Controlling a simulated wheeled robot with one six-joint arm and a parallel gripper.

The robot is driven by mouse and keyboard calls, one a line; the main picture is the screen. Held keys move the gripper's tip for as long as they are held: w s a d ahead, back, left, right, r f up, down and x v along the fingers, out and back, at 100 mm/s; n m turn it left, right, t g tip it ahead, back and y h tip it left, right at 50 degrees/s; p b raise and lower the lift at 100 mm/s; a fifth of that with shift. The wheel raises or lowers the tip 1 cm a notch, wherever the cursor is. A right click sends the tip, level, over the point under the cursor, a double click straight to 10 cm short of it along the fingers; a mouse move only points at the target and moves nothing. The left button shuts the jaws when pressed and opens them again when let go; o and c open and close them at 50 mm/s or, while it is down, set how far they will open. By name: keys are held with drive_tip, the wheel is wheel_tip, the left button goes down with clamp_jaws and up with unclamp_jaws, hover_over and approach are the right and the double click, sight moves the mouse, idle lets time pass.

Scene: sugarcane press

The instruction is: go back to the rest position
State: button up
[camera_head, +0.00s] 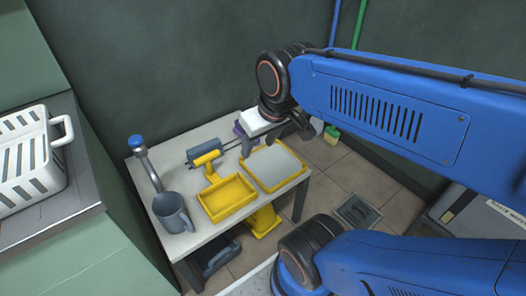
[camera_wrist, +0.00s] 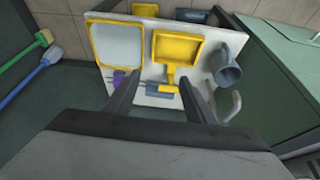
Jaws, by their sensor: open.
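My gripper (camera_wrist: 156,98) is open and empty in the wrist view, its two dark fingers spread apart above the table (camera_wrist: 138,72). In the head view my blue arm reaches in from the right, and my gripper (camera_head: 275,138) hangs over the back right part of the table (camera_head: 185,247). A yellow press with a tray (camera_head: 228,197) stands in the middle of the table. A yellow-rimmed tray with a grey inside (camera_head: 273,165) lies to its right. A grey mug (camera_head: 172,212) stands at the front left.
A blue-topped tap (camera_head: 147,165) rises at the table's left. A white slotted basket (camera_head: 28,170) sits on a counter at the left. A purple thing (camera_wrist: 120,82) lies near the table's back edge. A blue broom (camera_wrist: 35,70) and a green broom (camera_wrist: 28,48) stand by the wall.

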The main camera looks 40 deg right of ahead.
drive_tip(key=shift+s+a+f, duration=0.1)
drive_tip(key=shift+s+f, duration=0.15)
drive_tip(key=shift+s, duration=0.35)
drive_tip(key=shift+s+a+f, duration=0.1)
drive_tip(key=shift+s+f, duration=0.1)
drive_tip(key=shift+s, duration=0.35)
idle(0.5)
